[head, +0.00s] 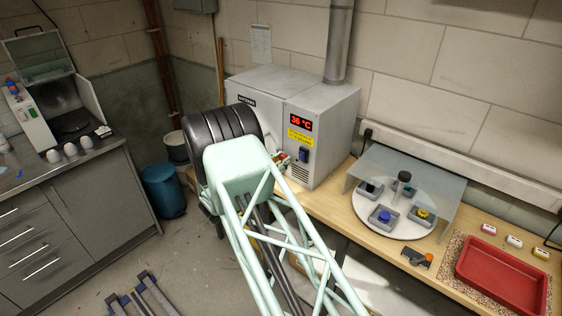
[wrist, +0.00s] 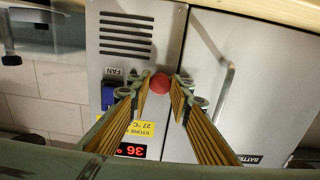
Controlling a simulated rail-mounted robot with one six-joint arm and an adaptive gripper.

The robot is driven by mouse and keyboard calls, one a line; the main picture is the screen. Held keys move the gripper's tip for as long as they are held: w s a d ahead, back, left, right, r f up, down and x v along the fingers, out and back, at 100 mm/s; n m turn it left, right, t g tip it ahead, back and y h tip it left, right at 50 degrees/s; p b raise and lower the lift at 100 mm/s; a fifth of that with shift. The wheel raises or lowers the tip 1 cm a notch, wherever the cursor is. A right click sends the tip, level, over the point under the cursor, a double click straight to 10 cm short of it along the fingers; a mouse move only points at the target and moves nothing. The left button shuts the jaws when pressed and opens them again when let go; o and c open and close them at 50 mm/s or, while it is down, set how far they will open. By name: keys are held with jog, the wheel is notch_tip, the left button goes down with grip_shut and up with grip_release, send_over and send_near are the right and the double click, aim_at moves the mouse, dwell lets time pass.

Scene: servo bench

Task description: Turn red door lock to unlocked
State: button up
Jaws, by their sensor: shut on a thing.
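The red door lock (wrist: 160,84) is a round red knob in the middle of the wrist view, beside the seam of the grey cabinet's door. My gripper (wrist: 161,88) has one fingertip on each side of the knob and is shut on it. The lock's turn position cannot be read, as only its round red end shows. The grey cabinet (head: 270,87) stands on the bench in the head view, with a red "36 °C" display (head: 301,122). My arm hides most of the cabinet front there.
In the wrist view, a curved door handle (wrist: 225,90) is right of the lock and a blue fan switch (wrist: 108,95) is left. In the head view, a round turntable (head: 365,209) under a clear shield and a red tray (head: 500,282) occupy the bench to the right.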

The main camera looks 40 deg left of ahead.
jog(key=shift+f+m+b, duration=0.1)
jog(key=shift+m+b, duration=0.4)
jog(key=shift+b, duration=0.25)
jog(key=shift+m+b, duration=8.4)
jog(key=shift+b, duration=2.25)
jog(key=o, duration=0.8)
jog(key=shift+o, duration=0.2)
jog(key=shift+s, duration=0.15)
jog(key=s, duration=1.1)
jog(key=shift+s+a, duration=0.15)
jog(key=shift+s, duration=0.25)
